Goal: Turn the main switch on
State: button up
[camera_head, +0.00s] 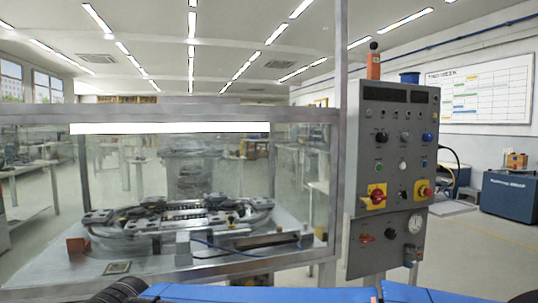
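The control panel (394,150) is a grey upright box right of centre, beside the glass enclosure. A red rotary handle on a yellow plate (376,197), which looks like the main switch, sits at its lower left. The handle seems to lie roughly sideways, but its exact setting is too small to read. A red mushroom button on yellow (424,189) is to its right. My gripper is not clearly visible; only blue and black parts, probably of my own body, show along the bottom edge.
A glass enclosure (200,128) holds an oval ring track (180,215) on a table. A lower panel (385,245) has a small red handle (366,238), a black knob and a gauge (415,223). A blue cabinet (508,196) stands far right. Floor right of the panel is open.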

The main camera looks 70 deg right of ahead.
aim_at(378, 196)
jog(key=z, duration=3.1)
